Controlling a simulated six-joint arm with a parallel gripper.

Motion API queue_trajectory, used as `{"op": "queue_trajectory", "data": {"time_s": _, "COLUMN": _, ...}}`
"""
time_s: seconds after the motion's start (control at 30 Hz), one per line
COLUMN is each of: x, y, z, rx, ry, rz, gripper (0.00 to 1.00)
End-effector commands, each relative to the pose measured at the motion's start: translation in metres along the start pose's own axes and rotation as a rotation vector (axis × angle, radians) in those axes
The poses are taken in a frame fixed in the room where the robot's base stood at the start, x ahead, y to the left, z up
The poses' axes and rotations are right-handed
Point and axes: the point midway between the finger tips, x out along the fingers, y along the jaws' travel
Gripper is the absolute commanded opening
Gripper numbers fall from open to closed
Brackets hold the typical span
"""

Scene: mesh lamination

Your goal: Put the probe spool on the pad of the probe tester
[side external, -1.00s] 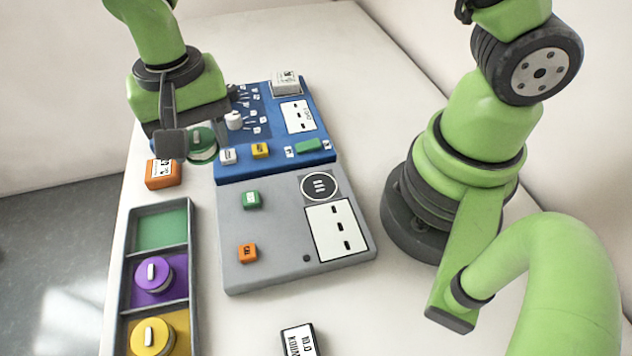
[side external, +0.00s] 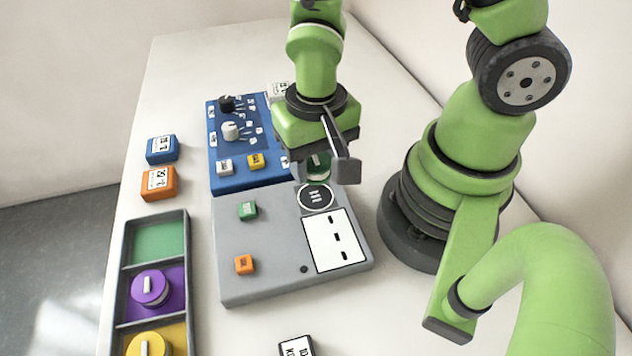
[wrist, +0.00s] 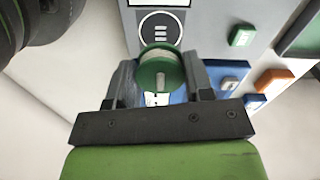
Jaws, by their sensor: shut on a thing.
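My gripper (side external: 325,172) is shut on a green spool (side external: 317,166), which also shows between the fingers in the wrist view (wrist: 160,72). The grey device (side external: 275,275), which appears to be the probe tester, has a round dark pad (side external: 316,197) with white bars at its back right. In the wrist view the pad (wrist: 160,28) is just beyond the spool. The spool is held at the back edge of the pad and appears above the device; the exact height is unclear. The finger hides part of the spool.
A tray (side external: 181,265) at left has an empty green compartment, with purple (side external: 148,287) and yellow (side external: 143,347) spools in the others. A blue control panel (side external: 232,180) stands behind the grey device. Blue (side external: 162,150) and orange (side external: 160,184) blocks lie left of it.

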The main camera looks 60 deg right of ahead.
Motion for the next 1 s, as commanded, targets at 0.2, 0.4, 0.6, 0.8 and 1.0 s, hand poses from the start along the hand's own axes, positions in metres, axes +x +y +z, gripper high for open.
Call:
{"op": "queue_trajectory", "data": {"time_s": 0.2, "x": 0.015, "y": 0.000, "z": 0.000, "rx": 0.000, "ry": 0.000, "rz": 0.001, "gripper": 0.20}}
{"op": "queue_trajectory", "data": {"time_s": 0.4, "x": 0.038, "y": 0.001, "z": 0.001, "rx": 0.000, "ry": -0.004, "rz": 0.005, "gripper": 0.20}}
{"op": "queue_trajectory", "data": {"time_s": 0.6, "x": 0.051, "y": 0.000, "z": 0.000, "rx": -0.001, "ry": -0.001, "rz": 0.000, "gripper": 0.20}}
{"op": "queue_trajectory", "data": {"time_s": 0.8, "x": 0.051, "y": 0.000, "z": 0.000, "rx": -0.001, "ry": 0.000, "rz": -0.001, "gripper": 0.20}}
{"op": "queue_trajectory", "data": {"time_s": 1.0, "x": 0.054, "y": 0.000, "z": 0.000, "rx": 0.000, "ry": 0.000, "rz": 0.000, "gripper": 0.56}}
